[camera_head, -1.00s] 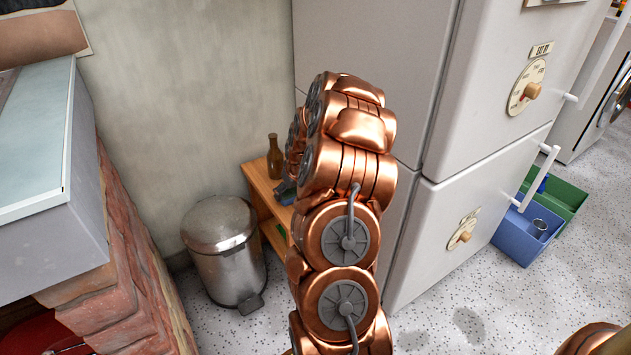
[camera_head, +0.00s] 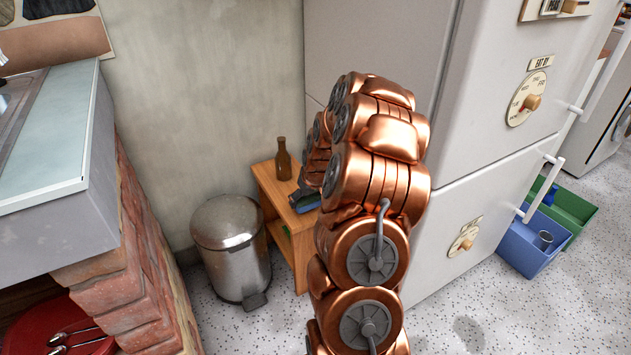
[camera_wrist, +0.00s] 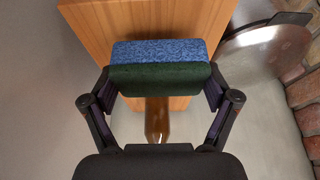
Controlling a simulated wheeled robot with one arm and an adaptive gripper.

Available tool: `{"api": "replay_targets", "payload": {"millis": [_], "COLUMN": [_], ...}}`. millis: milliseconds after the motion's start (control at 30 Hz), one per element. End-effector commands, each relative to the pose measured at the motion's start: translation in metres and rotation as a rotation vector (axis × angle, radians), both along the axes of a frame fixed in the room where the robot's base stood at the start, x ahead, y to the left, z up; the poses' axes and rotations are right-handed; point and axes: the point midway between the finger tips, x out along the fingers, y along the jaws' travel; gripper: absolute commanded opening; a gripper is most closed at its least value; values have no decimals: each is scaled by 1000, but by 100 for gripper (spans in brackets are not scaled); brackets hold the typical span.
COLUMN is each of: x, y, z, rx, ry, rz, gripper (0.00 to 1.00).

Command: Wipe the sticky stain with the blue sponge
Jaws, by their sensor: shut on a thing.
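The blue sponge (camera_wrist: 160,52), with a dark green side, is between the two fingers of my gripper (camera_wrist: 160,85) in the wrist view. My gripper is shut on it, above the wooden stand (camera_wrist: 85,22). In the head view my copper arm hides most of the gripper, and a bit of the blue sponge (camera_head: 307,202) shows at the stand (camera_head: 270,185). A grey patch (camera_head: 470,330) marks the speckled floor at the lower right; I cannot tell if it is the sticky stain. No stain shows on the visible stand top.
A brown bottle (camera_head: 282,160) stands on the wooden stand, close to the gripper. A metal pedal bin (camera_head: 232,250) is left of it. The fridge (camera_head: 480,130) rises at the right, with blue (camera_head: 520,250) and green (camera_head: 580,215) bins beyond. A brick plinth (camera_head: 135,285) is at the left.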

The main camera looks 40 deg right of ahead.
Motion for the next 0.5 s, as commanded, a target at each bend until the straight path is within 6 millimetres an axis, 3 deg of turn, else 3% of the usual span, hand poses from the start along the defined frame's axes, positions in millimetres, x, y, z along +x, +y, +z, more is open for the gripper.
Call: {"api": "replay_targets", "payload": {"millis": [500], "x": [4], "y": [4], "z": [49], "rx": [-3], "ry": [-2], "rz": [10], "gripper": [54]}}
